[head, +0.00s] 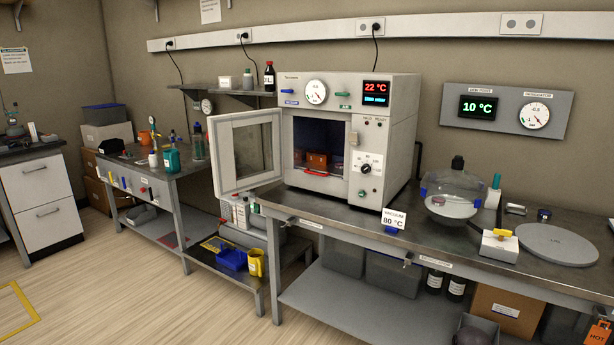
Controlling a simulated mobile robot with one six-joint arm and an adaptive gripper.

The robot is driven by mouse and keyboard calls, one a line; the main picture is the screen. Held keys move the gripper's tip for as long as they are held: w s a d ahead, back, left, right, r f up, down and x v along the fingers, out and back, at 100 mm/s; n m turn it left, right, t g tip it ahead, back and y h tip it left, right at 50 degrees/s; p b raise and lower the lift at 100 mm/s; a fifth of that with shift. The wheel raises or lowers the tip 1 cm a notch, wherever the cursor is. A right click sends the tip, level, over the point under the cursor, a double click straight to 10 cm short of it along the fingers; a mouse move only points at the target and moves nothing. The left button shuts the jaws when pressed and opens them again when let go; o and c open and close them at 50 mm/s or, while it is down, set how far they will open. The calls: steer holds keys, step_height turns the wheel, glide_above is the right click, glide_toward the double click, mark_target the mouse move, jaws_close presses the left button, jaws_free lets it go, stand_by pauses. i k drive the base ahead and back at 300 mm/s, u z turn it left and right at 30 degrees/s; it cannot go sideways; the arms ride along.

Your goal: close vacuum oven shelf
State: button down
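The white vacuum oven (400,130) stands on the steel bench in the middle of the head view. Its windowed door (217,150) is swung open to the left. Inside the dark chamber, an orange-brown box-like item (317,160) sits near the middle. A red bar (320,173), which looks like the shelf's front handle, shows at the lower edge of the opening. How far the shelf sticks out is hard to tell. The oven display (376,87) reads 22 °C. My gripper is not in view.
A "VACUUM 80 °C" card (394,219) stands at the bench's front edge. A round glass vessel (452,195) and a grey disc (557,244) lie to the right. A lower side bench (165,180) is at left. The wooden floor (110,280) at front left is clear.

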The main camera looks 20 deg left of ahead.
mark_target(328, 170)
steer(key=z, duration=0.05)
steer(key=i, duration=1)
steer(key=u, duration=0.05)
